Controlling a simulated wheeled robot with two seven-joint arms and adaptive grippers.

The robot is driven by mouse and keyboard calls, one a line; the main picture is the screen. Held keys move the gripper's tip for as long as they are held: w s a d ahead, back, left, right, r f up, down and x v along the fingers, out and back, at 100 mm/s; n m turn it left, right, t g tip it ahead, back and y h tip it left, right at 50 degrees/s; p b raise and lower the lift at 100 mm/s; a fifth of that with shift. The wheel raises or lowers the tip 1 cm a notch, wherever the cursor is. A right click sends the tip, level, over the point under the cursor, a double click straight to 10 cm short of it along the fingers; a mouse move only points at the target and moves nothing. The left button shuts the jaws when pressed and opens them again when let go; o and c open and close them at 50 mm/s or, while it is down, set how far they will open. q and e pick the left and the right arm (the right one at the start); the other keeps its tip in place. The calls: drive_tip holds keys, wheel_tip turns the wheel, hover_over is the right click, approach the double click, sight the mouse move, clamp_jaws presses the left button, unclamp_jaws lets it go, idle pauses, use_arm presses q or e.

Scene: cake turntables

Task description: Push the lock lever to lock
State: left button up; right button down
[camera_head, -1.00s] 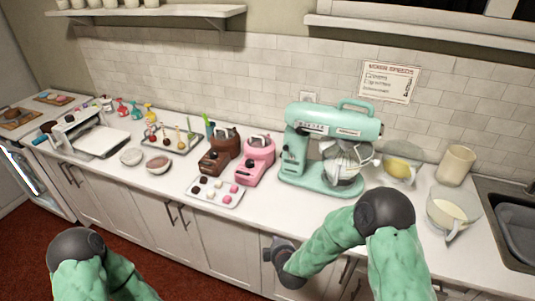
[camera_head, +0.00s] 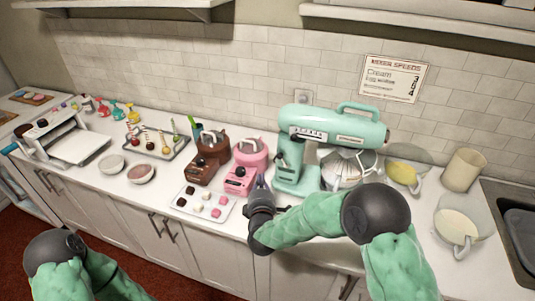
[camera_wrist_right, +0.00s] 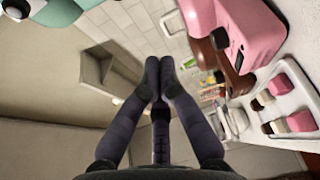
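The teal stand mixer (camera_head: 335,128) stands on the counter with its head level over a bowl with a wire whisk. A small dark knob (camera_head: 281,163) sits on the left side of its column; I cannot tell whether it is the lock lever or how it is set. My right gripper (camera_head: 261,181) is just left of the mixer base, in front of the pink machine, apparently touching nothing. In the right wrist view its fingertips (camera_wrist_right: 160,75) are together and empty, with part of the mixer (camera_wrist_right: 60,12) at the upper left. My left gripper is out of view.
The pink machine (camera_head: 247,158) and the brown machine (camera_head: 206,158) stand left of the mixer. A tray of sweets (camera_head: 188,211) lies before them. Jugs and a beige canister (camera_head: 464,169) stand to the right, by the sink (camera_head: 515,235).

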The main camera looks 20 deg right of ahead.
sight(283, 161)
drive_tip(key=shift+w+r, duration=0.1)
drive_tip(key=shift+r, duration=0.25)
drive_tip(key=w+d+b, duration=0.2)
drive_tip(key=w+d, duration=0.3)
drive_tip(key=w, duration=0.2)
drive_tip(key=shift+w+d+b, duration=0.25)
drive_tip(key=shift+w+b, duration=0.05)
drive_tip(key=shift+b, duration=0.05)
idle(0.3)
idle(0.5)
drive_tip(key=shift+s+d+r+m+b, duration=0.1)
drive_tip(key=shift+d+m+b, duration=0.05)
drive_tip(key=shift+m+b, duration=0.15)
